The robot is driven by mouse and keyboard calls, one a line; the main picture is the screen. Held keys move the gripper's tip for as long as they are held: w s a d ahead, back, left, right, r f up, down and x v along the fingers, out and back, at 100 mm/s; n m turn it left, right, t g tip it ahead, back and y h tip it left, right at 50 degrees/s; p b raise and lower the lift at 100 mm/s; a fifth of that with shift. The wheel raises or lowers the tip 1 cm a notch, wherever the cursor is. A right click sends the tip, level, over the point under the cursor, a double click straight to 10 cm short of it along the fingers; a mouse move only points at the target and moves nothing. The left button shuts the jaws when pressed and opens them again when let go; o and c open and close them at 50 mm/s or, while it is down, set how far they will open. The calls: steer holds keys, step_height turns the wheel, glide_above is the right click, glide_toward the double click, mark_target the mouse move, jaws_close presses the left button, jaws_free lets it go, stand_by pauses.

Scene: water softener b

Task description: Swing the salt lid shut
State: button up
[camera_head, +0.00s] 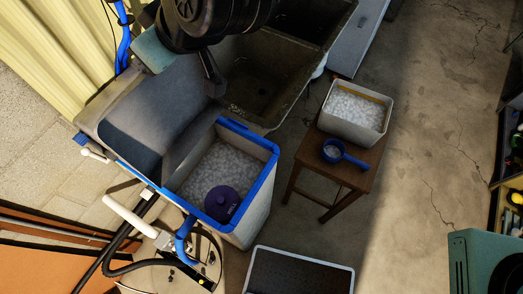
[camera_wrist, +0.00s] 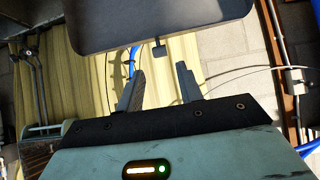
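The salt lid (camera_head: 150,112) is a dark grey panel standing open and tilted at the left of the softener's salt tank (camera_head: 262,185). The tank has a blue rim and is filled with white salt. The lid also shows across the top of the wrist view (camera_wrist: 160,22), with a small dark tab on its lower edge. My gripper (camera_head: 214,88) is by the lid's upper right corner in the head view. In the wrist view my gripper (camera_wrist: 160,70) has its two fingers spread with nothing between them. Whether a finger touches the lid, I cannot tell.
A purple round cap (camera_head: 222,203) lies on the salt. A wooden stool (camera_head: 353,178) at the right bears a salt bin (camera_head: 345,125) and a blue scoop (camera_head: 333,152). A dark stone sink (camera_head: 265,75) stands behind the tank. Hoses and pipes run at the lower left.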

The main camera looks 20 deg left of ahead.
steer(key=x, duration=0.7)
steer(key=shift+a+f, duration=0.25)
steer(key=shift+a, duration=0.1)
steer(key=shift+d+r, duration=0.1)
steer(key=shift+r, duration=0.05)
steer(key=c, duration=0.6)
steer(key=shift+s+d+f+b, duration=0.35)
steer(key=shift+d+b, duration=0.55)
steer(key=shift+d, duration=0.5)
steer(key=shift+s+d+f+b, duration=0.2)
steer(key=shift+s+d+b, duration=0.2)
steer(key=shift+d+b, duration=0.8)
steer(key=shift+s+d+f+b, duration=0.35)
steer(key=shift+d+b, duration=0.3)
steer(key=shift+d, duration=0.95)
steer(key=shift+c, duration=0.2)
steer(key=shift+r, duration=0.1)
